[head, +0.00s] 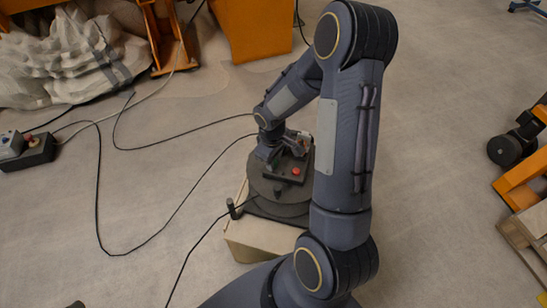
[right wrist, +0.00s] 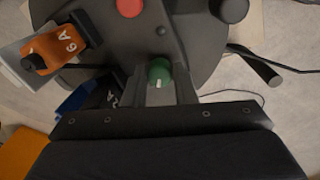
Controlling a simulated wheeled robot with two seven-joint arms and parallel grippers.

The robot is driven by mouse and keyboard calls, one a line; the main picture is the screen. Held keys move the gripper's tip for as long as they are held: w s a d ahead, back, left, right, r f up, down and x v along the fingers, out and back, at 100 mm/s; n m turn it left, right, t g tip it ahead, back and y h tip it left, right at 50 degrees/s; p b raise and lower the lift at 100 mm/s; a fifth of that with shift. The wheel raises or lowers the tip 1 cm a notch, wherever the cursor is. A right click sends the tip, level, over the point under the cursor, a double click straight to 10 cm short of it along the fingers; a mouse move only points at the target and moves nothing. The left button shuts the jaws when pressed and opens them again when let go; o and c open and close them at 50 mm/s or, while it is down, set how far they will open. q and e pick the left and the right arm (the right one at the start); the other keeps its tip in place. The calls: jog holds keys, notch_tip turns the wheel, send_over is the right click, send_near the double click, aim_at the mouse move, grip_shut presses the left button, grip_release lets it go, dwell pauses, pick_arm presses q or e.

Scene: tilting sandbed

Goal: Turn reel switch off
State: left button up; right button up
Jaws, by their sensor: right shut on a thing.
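The cable reel (head: 270,207) is a dark round drum lying on a pale block in the head view. Its top panel carries a red button (head: 296,171), which also shows at the top of the right wrist view (right wrist: 129,8). A green knob (right wrist: 159,70) with a pale mark sits on the panel in the wrist view. My right gripper (head: 272,158) is over the reel's top. In the wrist view its fingers (right wrist: 160,90) are shut on the green knob. The knob's lower side is hidden by the fingers. My left gripper is not in view.
Black cables (head: 190,195) run across the floor. A control box (head: 30,152) and a pale sack (head: 60,60) lie at left. Orange equipment (head: 525,175) stands at right. Floor around the reel is mostly clear.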

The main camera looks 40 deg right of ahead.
jog(key=shift+n, duration=0.3)
dwell(0.4)
jog(key=o, duration=1)
notch_tip(320, 180, up, 7)
jog(key=p, duration=0.2)
jog(key=shift+a+p, duration=0.1)
jog(key=shift+p, duration=0.25)
jog(key=shift+r, duration=0.4)
